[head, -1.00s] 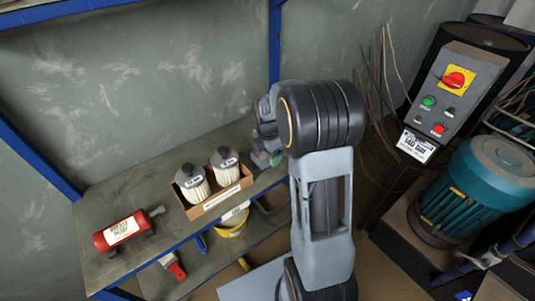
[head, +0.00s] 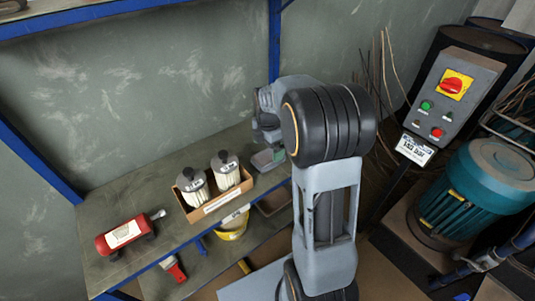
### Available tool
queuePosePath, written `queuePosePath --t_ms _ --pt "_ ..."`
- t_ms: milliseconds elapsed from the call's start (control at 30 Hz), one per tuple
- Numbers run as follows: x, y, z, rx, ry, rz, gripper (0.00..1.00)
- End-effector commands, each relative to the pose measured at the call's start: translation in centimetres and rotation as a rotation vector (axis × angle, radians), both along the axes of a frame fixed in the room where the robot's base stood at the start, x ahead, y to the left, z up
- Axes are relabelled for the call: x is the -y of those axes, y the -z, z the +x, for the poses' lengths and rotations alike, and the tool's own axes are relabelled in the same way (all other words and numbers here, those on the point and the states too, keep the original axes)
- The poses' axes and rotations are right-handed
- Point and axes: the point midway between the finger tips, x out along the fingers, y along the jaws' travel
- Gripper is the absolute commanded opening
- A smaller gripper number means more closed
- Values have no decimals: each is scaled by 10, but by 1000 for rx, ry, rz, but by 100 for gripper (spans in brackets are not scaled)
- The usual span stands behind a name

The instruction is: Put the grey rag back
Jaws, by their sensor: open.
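My gripper (head: 268,138) is at the right end of the upper shelf, pointing down, partly hidden by my own wrist. It is open. A small grey-green thing (head: 268,159) lies on the shelf just below the jaws, apart from them as far as I can see. It may be the grey rag, but it is too small to tell. No other grey rag can be made out.
A cardboard box (head: 215,204) with two white filters stands left of my gripper. A yellow bucket (head: 233,228) and a red-handled brush (head: 174,269) are below. Bare shelf (head: 150,190) lies behind the pump.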

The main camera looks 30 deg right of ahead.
Motion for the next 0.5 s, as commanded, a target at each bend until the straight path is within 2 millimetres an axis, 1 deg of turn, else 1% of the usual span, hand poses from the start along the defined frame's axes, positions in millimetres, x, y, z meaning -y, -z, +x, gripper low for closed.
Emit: queuePosePath --t_ms 33,200,400,500 --pt "0 -13 0 3 0 0 99" --pt "0 -41 0 2 0 -1 99" --pt "0 -61 0 2 2 -1 99" --pt "-4 -68 -4 7 44 -2 99"
